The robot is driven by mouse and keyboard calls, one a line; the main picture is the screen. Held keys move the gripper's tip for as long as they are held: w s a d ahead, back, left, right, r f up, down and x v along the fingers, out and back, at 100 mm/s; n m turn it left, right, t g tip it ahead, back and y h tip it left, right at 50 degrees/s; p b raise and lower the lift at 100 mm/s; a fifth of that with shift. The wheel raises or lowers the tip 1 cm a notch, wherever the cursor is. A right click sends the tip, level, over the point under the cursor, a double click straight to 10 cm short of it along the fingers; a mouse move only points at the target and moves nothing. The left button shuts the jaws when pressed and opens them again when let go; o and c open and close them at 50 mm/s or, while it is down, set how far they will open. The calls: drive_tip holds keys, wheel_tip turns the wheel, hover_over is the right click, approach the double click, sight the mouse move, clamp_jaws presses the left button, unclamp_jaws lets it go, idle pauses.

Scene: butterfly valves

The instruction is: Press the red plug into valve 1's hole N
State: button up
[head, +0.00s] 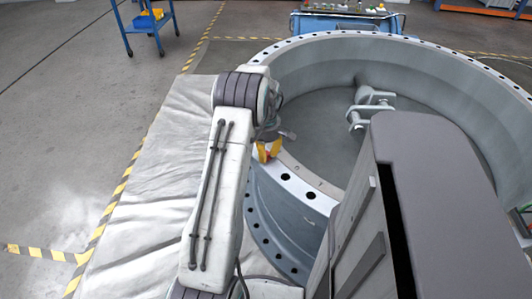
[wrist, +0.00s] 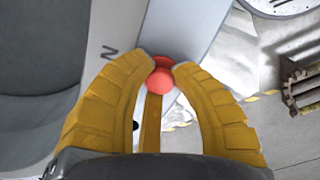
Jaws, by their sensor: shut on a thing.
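My gripper (head: 268,151) has yellow fingers and sits over the near-left part of the valve's flange in the head view. In the wrist view the fingertips (wrist: 160,68) are shut on the red plug (wrist: 160,79), whose round red end shows between them. The plug is over the pale flange strip. The letter N (wrist: 109,52) is marked on the flange, left of the plug. The large grey valve ring (head: 320,55) has a row of dark holes along its flange. Hole N is not clearly seen under the plug, and I cannot tell whether the plug touches it.
A pale cloth-like surface (head: 150,180) lies left of the valve. A blue cart (head: 150,25) stands at the back left, and a blue bench (head: 345,22) with small items stands behind the valve. A grey bracket (head: 370,105) sits inside the ring.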

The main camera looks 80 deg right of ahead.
drive_tip(key=o, duration=1.4)
drive_tip(key=shift+f, duration=0.1)
drive_tip(key=shift+o, duration=0.2)
drive_tip(key=shift+r+p, duration=2.25)
drive_tip(key=shift+r, duration=0.75)
